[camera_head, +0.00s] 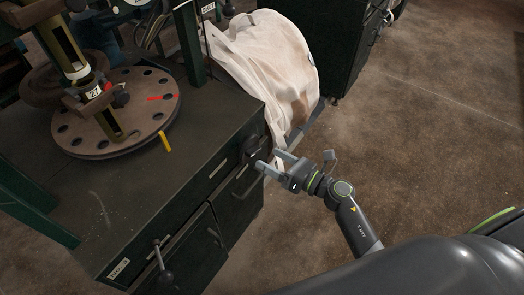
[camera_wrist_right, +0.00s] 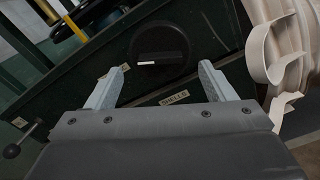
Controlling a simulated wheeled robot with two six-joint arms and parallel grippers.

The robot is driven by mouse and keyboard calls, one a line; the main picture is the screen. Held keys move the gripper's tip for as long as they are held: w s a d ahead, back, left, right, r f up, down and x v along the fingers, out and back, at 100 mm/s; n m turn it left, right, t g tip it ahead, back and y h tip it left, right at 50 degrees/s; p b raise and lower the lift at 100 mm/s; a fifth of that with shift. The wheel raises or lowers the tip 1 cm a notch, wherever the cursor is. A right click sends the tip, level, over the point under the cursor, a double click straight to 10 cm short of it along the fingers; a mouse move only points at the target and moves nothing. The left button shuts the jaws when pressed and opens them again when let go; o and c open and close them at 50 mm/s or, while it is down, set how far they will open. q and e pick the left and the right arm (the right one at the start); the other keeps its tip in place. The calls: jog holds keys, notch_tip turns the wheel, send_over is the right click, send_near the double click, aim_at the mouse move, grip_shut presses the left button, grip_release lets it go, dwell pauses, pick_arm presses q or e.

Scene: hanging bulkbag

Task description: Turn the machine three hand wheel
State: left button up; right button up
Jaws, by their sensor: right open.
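A dark round hand wheel (camera_head: 252,147) sits on the front face of the green machine cabinet (camera_head: 200,165), near its right corner. In the right wrist view the hand wheel (camera_wrist_right: 160,45) is a black disc with a small pale mark, straight ahead of the fingers. My right gripper (camera_head: 272,161) is open and empty, its two grey fingers pointing at the cabinet front just in front of the wheel. In the right wrist view the gripper's fingertips (camera_wrist_right: 163,67) are spread either side of the wheel's lower part, apparently short of it. My left gripper is out of view.
A round plate with holes (camera_head: 115,120) and a red mark lies on the cabinet top. A lever with a black ball (camera_head: 166,277) projects at the front left. A pale bulk bag (camera_head: 262,60) hangs close behind the right gripper. The floor (camera_head: 430,120) at right is clear.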

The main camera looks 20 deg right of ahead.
aim_at(257, 151)
jog(key=shift+x, duration=2.1)
jog(key=shift+c, duration=0.3)
jog(key=c, duration=0.9)
